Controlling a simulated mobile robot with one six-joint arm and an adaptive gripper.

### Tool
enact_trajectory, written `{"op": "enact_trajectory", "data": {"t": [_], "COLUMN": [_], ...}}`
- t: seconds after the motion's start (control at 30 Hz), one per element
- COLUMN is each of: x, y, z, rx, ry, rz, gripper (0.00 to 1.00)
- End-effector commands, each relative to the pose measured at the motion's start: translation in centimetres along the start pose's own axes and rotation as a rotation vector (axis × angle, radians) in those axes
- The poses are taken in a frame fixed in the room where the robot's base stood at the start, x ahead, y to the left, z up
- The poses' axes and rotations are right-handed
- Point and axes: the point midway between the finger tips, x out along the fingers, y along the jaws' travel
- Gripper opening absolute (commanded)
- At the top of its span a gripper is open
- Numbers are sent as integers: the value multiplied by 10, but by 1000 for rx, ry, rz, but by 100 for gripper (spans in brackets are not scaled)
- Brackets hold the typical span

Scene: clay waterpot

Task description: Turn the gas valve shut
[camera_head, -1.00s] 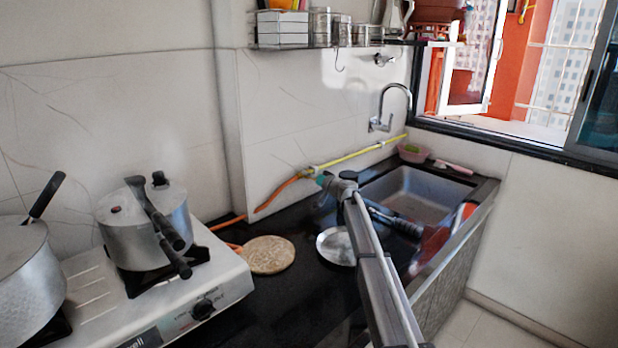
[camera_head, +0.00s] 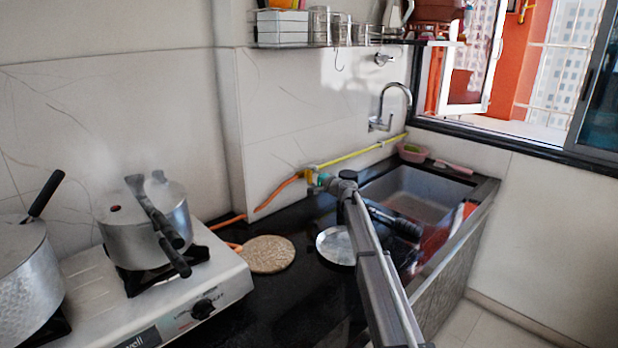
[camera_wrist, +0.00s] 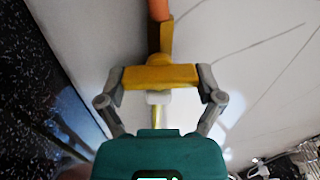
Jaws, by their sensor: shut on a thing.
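The gas valve has a yellow handle (camera_wrist: 160,77) that lies crosswise to the pipe line in the wrist view. In the head view its yellow part (camera_head: 309,175) shows small at the wall, where the orange hose meets the yellow pipe. My gripper (camera_wrist: 160,78) has one grey finger at each end of the handle and is shut on it. In the head view my gripper (camera_head: 318,182) is at the valve, partly hidden by my own wrist. The valve body behind the handle is mostly hidden.
The orange hose (camera_head: 277,191) and yellow pipe (camera_head: 362,151) run along the wall. A round board (camera_head: 267,254) and metal plate (camera_head: 336,245) lie on the black counter near my arm. A stove (camera_head: 190,300) with pots is left, a sink (camera_head: 415,190) right.

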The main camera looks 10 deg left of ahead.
Motion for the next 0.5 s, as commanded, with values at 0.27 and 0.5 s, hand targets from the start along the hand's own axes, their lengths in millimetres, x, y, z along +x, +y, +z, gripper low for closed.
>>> {"op": "enact_trajectory", "data": {"t": [0.27,0.5], "x": [-3,-3], "y": [1,1], "z": [-2,-2], "rx": [80,90], "ry": [5,5], "rz": [2,2], "gripper": [38,38]}}
